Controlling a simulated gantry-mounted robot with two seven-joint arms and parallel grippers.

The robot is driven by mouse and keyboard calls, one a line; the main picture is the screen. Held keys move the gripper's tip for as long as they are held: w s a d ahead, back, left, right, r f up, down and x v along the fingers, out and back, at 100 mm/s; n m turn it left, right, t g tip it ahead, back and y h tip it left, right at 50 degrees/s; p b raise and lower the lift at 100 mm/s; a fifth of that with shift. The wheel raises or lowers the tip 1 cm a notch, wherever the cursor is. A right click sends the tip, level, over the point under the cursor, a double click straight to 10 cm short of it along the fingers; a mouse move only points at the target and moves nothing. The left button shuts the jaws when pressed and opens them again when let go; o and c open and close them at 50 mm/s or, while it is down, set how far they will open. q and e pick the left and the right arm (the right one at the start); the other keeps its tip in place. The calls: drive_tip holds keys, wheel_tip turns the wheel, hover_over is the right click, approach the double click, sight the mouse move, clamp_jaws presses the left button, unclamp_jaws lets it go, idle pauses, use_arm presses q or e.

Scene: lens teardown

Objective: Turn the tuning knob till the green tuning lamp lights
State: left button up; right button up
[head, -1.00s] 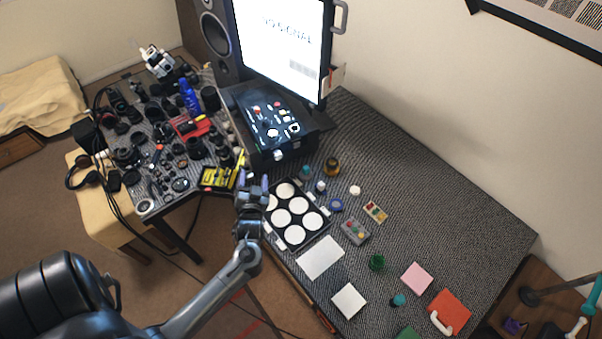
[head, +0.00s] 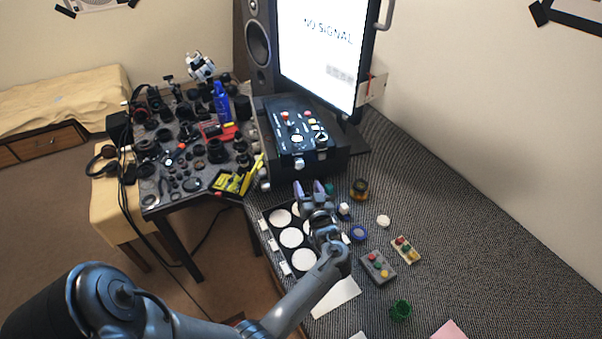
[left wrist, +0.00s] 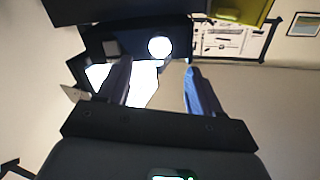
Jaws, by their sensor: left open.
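A black control box (head: 268,142) stands in front of the monitor. Its sloped top carries a red knob or button, pale round parts and small coloured spots. A pale knob (head: 299,161) shows on its front edge. I cannot tell which control is the tuning knob, and I make out no lit green lamp. My left gripper (head: 314,187) is open and empty, apart from the box, in front of its front face and above the far end of the black tray. Its two fingers (left wrist: 160,85) also show in the left wrist view, with nothing held between them. My right gripper is not in view.
The monitor (head: 322,50) reads "NO SIGNAL", beside a speaker (head: 258,45). A black tray with white discs (head: 291,237) lies under my left arm. Small parts, a grey button box (head: 378,267) and a green cup (head: 401,311) lie to the right. Lens parts crowd the left table.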

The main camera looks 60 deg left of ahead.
sight(299, 167)
use_arm(q)
drive_tip(key=b+x, duration=0.1)
drive_tip(key=x, duration=0.8)
drive_tip(key=shift+a, duration=0.1)
drive_tip(key=c, duration=1.1)
drive_tip(key=shift+o, duration=0.2)
drive_tip(key=shift+r+m+p, duration=0.3)
drive_tip(key=shift+m+p, duration=0.3)
drive_tip(key=shift+p, duration=0.2)
drive_tip(key=shift+s+f+m+p, duration=0.1)
drive_tip(key=shift+m+p, duration=0.35)
drive_tip(key=shift+m, duration=0.35)
drive_tip(key=shift+f, duration=0.15)
drive_tip(key=o, duration=1.1)
drive_tip(key=shift+c, duration=0.2)
